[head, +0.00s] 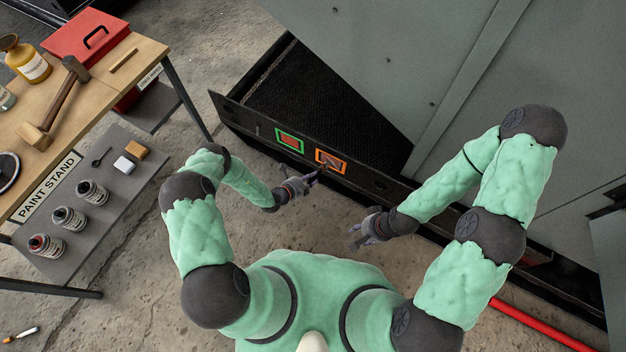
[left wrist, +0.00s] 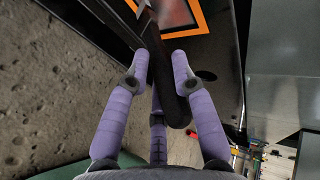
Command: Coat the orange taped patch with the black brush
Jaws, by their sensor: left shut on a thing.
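The orange taped patch (head: 331,161) is on the dark side rail of the cabinet's base in the head view. Its inside looks partly brownish red and partly grey. My left gripper (head: 312,179) is shut on the black brush (left wrist: 172,85), beside the patch's lower left. The brush's thick dark handle lies between the purple fingers and runs up towards the patch. Whether its bristles touch the patch is unclear. My right gripper (head: 364,232) has its fingers spread and is empty, below the rail.
A green taped patch (head: 289,140) is left of the orange one on the rail. The paint stand (head: 115,205) at left holds several jars; a mallet (head: 55,100) lies on the table above. A small brush (head: 21,335) and a red bar (head: 540,322) lie on the floor.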

